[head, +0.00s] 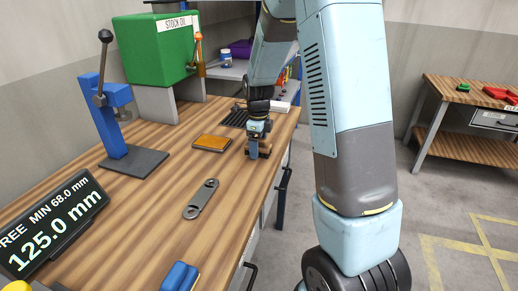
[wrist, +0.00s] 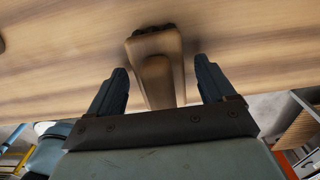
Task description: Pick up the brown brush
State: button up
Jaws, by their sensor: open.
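The brown brush (wrist: 155,55) lies on the wooden bench, with a brown body and dark bristles at its far end in the wrist view. My gripper (wrist: 161,72) is open, with one dark finger on each side of the brush and visible gaps between. The brush is not gripped. In the head view my gripper (head: 258,150) is low over the bench near its right edge, and it mostly hides the brush there.
An orange-topped pad (head: 212,142) lies just left of my gripper. A grey link plate (head: 201,199) and a blue block (head: 180,277) lie nearer. A blue lever press (head: 116,105), green oil tank (head: 160,47) and display (head: 52,225) stand on the left. A dark grate (head: 234,118) lies behind.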

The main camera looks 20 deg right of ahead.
jog(key=c, duration=1.2)
jog(key=r, duration=0.4)
jog(key=shift+s+a, duration=0.1)
jog(key=shift+s, duration=0.15)
jog(key=s+a+r, duration=0.1)
jog(key=s+r, duration=0.2)
jog(key=s, duration=0.1)
jog(key=s+a+r, duration=0.1)
jog(key=s+r, duration=0.2)
jog(key=s, duration=0.1)
jog(key=s+a+r, duration=0.1)
jog(key=s+r, duration=0.2)
jog(key=s, duration=0.2)
jog(key=shift+a, duration=0.25)
jog(key=o, duration=0.5)
jog(key=c, duration=0.3)
